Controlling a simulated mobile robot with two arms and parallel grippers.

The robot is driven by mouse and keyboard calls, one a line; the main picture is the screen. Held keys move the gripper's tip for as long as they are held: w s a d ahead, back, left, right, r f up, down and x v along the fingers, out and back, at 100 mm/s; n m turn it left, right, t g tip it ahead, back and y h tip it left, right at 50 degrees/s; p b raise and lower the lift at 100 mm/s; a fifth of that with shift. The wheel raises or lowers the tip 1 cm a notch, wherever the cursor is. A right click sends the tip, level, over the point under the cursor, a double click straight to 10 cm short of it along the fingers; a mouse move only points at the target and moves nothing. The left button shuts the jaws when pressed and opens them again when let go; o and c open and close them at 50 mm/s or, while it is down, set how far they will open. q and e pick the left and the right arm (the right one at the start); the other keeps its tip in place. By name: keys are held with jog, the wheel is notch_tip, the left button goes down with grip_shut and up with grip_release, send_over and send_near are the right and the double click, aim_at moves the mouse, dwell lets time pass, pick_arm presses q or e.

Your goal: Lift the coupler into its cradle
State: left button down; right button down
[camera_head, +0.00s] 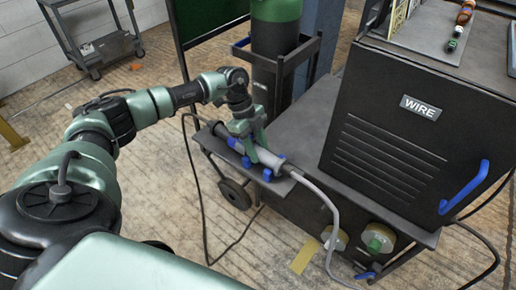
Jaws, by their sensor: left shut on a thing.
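The coupler (273,161) is a grey cylinder with blue parts at the front left edge of the welding cart. A thick grey cable runs from its right end down to the floor. My left gripper (250,146) comes down from above and is shut on the middle of the coupler, hiding part of it. Small blue supports (267,175), which look like the cradle, stand on the cart's shelf edge just below the coupler. I cannot tell whether the coupler rests on them or is held just above. My right gripper is not in view.
A black machine labelled WIRE (385,135) with a blue handle (464,188) stands to the right. A green gas cylinder (274,62) stands behind my gripper in a dark rack. Cables lie on the floor. Open floor lies to the left, with a trolley (100,45) at the back.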

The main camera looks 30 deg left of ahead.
pick_arm(q)
jog(key=shift+s+a+f, duration=0.1)
jog(key=shift+a+f, duration=0.05)
jog(key=shift+f, duration=0.35)
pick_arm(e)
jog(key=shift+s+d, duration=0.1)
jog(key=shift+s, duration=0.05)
